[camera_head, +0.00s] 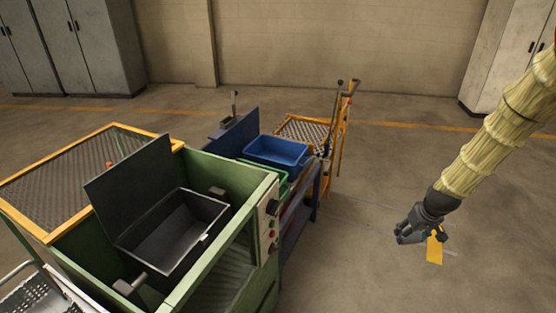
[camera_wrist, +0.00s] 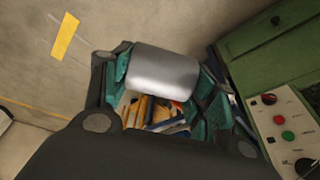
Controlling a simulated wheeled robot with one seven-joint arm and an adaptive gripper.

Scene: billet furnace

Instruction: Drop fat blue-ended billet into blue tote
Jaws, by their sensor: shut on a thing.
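My gripper (camera_head: 408,234) hangs over open floor at the right of the head view, well to the right of the carts. In the wrist view its jaws are shut on a thick silver billet (camera_wrist: 163,76). The billet's smooth side shows. Its end faces, and so any blue end, cannot be made out. The blue tote (camera_head: 276,151) is an open bin on a blue-framed cart in the middle of the head view, behind the green furnace. It stands left of my gripper and apart from it. Its visible inside looks empty.
The green furnace (camera_head: 232,170) has an open dark chamber and a control panel (camera_wrist: 286,122). A green tote (camera_head: 277,182) shows partly in front of the blue one. A yellow-framed cart (camera_head: 303,131) stands behind. A yellow floor mark (camera_head: 434,252) lies by my gripper. The right-hand floor is clear.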

